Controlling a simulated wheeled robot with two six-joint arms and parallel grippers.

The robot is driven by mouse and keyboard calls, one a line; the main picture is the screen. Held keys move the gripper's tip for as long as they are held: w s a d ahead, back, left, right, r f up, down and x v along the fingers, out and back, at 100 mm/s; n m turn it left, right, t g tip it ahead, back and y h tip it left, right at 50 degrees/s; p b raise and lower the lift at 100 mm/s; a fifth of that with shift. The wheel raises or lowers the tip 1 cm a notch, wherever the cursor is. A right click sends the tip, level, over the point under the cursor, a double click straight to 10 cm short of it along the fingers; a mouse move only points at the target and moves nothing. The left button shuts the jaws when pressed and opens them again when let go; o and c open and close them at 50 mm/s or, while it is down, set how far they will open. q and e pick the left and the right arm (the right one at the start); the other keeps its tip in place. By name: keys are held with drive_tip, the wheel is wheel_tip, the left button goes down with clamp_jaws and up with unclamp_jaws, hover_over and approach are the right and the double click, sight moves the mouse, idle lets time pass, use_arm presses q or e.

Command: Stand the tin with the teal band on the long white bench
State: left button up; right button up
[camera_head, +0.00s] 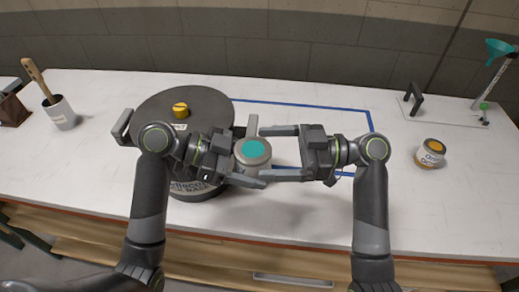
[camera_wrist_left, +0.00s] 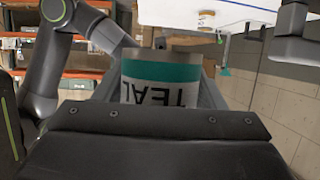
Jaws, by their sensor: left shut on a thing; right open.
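The tin with the teal band (camera_head: 252,153) is a pale tin with a teal disc on its lid. In the left wrist view the tin (camera_wrist_left: 160,82) shows its teal band and the word TEAL, inverted in that picture. My left gripper (camera_head: 255,155) is shut on it, in front of the dark round rack's right side. My right gripper (camera_head: 265,153) is open, its fingertips reaching to the tin's right side; I cannot tell if they touch it. The long white bench (camera_head: 310,215) lies below. The tin's underside is hidden in the head view.
The dark round rack (camera_head: 205,102) has a yellow piece (camera_head: 180,111) on top. A blue outline (camera_head: 300,104) marks mostly clear bench behind my right gripper.

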sight(253, 154)
drive_tip(key=shift+s+a, duration=0.15)
drive_tip(key=shift+a, duration=1.3)
drive_tip(key=shift+c, duration=0.4)
drive_tip(key=c, duration=1)
use_arm(q)
drive_tip(key=o, duration=1.1)
use_arm(e)
drive_tip(key=shift+c, duration=0.3)
use_arm(q)
drive_tip(key=shift+o, duration=0.2)
drive_tip(key=shift+a, duration=0.15)
